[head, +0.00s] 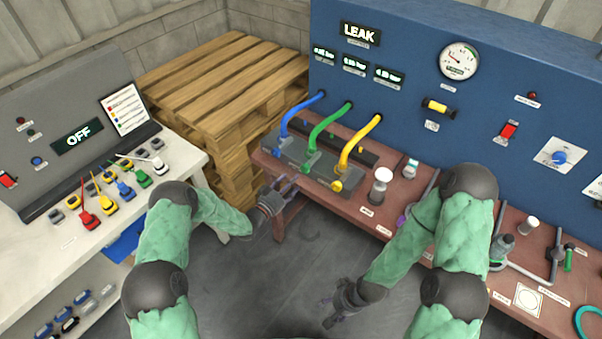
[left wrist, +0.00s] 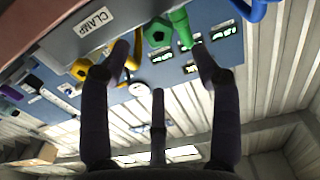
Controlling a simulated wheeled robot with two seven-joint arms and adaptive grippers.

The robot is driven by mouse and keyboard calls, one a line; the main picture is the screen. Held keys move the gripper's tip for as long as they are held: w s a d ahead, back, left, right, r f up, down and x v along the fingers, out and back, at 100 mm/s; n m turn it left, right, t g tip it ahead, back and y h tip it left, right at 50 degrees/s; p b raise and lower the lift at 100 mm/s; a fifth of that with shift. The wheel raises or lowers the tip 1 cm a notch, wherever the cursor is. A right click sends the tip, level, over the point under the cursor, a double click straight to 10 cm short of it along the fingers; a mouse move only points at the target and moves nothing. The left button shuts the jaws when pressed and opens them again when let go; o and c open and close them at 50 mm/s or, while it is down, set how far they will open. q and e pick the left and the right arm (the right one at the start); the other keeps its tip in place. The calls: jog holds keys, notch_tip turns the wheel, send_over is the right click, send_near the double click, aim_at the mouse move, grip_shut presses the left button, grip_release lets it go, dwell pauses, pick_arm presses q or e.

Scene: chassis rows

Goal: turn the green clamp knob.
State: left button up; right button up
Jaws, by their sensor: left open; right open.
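The green clamp knob (head: 305,168) sits on the front of the grey clamp block (head: 322,172), below the green hose (head: 325,128). In the left wrist view the green knob (left wrist: 157,33) is a faceted knob beside a green hose fitting (left wrist: 182,27). My left gripper (head: 287,184) is open just in front of the bench edge, below and left of the knob. In its wrist view the open fingers (left wrist: 160,52) stand either side of the green knob, with no contact visible. My right gripper (head: 336,304) is open and empty, low above the floor.
A yellow knob (head: 336,185) is right of the green one, and a blue knob (head: 277,152) is left. The red-brown bench (head: 375,212) carries valves farther right. A white table (head: 45,245) with connectors stands left, wooden pallets (head: 220,85) behind. Floor between the tables is clear.

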aim_at(303, 169)
pick_arm(q)
jog(key=x, duration=0.6)
jog(key=shift+w+d+b, duration=0.2)
jog(key=shift+w+b, duration=0.05)
jog(key=shift+b, duration=0.05)
jog(key=c, duration=1.1)
